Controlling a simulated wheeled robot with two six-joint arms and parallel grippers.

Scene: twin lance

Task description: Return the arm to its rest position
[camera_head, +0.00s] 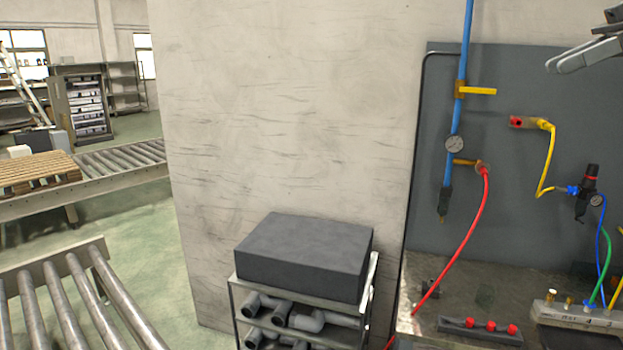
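My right gripper (560,67) reaches in from the top right corner, in front of the upper part of the grey panel. Its two pale grey fingers point left and slightly down. I see nothing held at the tips, but the angle does not show clearly how far apart they are. The fingers are apart in the picture from the blue pipe and the yellow lever to their left. Most of the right arm is outside the view. My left gripper and arm are not in view.
Below is a workbench (450,290). A dark block (305,255) sits on a rack. Roller conveyors (75,300) stand left.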

